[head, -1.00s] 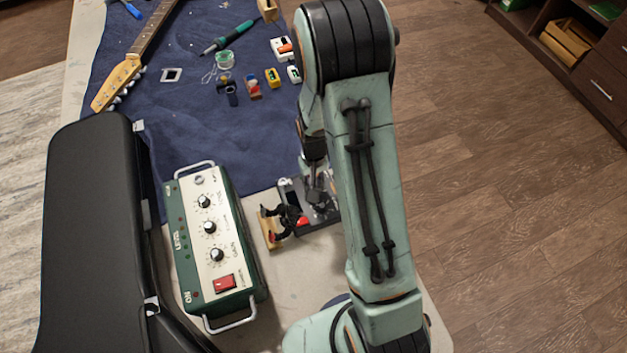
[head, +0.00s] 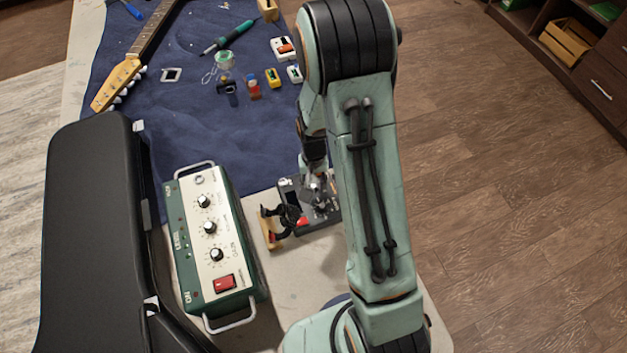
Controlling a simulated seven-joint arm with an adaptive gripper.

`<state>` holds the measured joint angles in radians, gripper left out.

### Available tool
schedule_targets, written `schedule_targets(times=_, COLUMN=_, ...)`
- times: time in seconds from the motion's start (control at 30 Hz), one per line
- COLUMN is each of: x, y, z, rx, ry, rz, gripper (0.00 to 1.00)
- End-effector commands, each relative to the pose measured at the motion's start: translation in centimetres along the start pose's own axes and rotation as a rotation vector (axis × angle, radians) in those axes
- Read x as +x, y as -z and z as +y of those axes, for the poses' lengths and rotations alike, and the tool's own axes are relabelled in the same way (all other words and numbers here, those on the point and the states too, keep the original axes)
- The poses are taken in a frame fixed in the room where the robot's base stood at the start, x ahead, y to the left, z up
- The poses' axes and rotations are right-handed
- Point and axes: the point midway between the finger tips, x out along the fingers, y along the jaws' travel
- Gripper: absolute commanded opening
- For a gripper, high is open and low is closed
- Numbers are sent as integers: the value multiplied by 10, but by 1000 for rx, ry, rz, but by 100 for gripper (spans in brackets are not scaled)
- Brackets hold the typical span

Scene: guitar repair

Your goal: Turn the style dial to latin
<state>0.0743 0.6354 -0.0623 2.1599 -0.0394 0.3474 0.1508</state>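A small dark grey device (head: 327,211) with a red part and several small controls on top lies right of the green amplifier, partly hidden by my arm. Which control is the style dial, and its setting, are too small to read. My gripper (head: 313,186) points down over the device's far part. Its fingers are small and partly covered by my arm, so I cannot tell whether they touch a dial or how far apart they are.
A green amplifier (head: 217,249) with several black knobs and a red switch stands left of the device. A wooden-backed holder with black prongs (head: 272,226) is close beside it. A black case (head: 88,240) lies at left. Small items and a guitar neck (head: 143,45) lie on the blue cloth (head: 190,115).

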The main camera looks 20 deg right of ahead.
Motion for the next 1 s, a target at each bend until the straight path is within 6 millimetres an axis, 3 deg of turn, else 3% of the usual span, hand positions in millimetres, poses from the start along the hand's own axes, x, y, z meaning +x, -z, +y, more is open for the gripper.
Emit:
schedule_targets(times=0.23, x=-2, y=0, z=0, rx=0, ry=0, rz=1, gripper=30)
schedule_targets(times=0.33, x=-11, y=1, z=0, rx=0, ry=1, rz=5, gripper=30)
schedule_targets(times=0.7, x=-91, y=1, z=0, rx=-1, ry=1, rz=7, gripper=30)
schedule_targets(times=0.83, x=-110, y=1, z=0, rx=0, ry=0, rz=3, gripper=30)
schedule_targets(times=1.0, x=-120, y=0, z=0, rx=0, ry=0, rz=1, gripper=30)
